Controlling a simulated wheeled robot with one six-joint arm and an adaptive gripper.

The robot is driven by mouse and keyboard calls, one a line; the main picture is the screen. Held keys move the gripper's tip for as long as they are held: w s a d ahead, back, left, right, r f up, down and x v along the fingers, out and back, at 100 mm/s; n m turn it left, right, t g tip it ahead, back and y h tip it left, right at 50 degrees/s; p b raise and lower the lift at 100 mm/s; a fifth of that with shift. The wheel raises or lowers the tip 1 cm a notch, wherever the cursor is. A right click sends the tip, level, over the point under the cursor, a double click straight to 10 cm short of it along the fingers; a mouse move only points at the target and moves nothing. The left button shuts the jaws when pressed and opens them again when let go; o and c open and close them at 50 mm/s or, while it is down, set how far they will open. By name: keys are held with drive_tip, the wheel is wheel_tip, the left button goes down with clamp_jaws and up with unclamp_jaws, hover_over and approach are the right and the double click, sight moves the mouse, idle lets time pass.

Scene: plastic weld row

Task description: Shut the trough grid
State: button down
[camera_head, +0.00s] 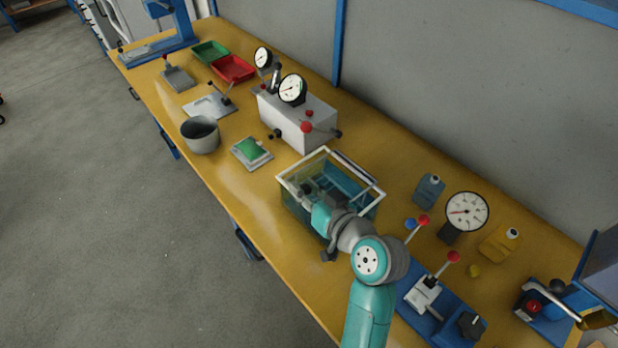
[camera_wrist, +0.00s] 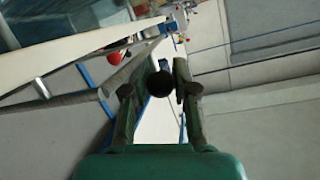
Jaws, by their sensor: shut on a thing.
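The trough (camera_head: 290,205) is a clear, blue-tinted tank with a pale rim, standing on the yellow bench. I cannot clearly tell its grid from the pale frame along the top, so its angle is uncertain. My gripper (camera_head: 308,192) reaches over the trough's near side and is partly hidden by my wrist. In the wrist view my gripper's fingers (camera_wrist: 158,88) stand on either side of a dark round knob (camera_wrist: 160,84), shut on it. A grey rod (camera_wrist: 75,98) runs in from the left toward the fingers. A pale bar (camera_wrist: 80,46) crosses above it.
A white box with a gauge and red knobs (camera_head: 298,120) stands behind the trough. A green pad on a plate (camera_head: 251,150) and a grey pot (camera_head: 200,135) lie to the left. A lever unit (camera_head: 425,292), large gauge (camera_head: 466,212) and bottles (camera_head: 429,190) stand to the right.

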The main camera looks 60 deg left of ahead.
drive_tip(key=shift+s+f, duration=0.15)
drive_tip(key=shift+f, duration=0.65)
drive_tip(key=c, duration=0.9)
unclamp_jaws()
drive_tip(key=shift+d, duration=0.15)
drive_tip(key=v, duration=1.2)
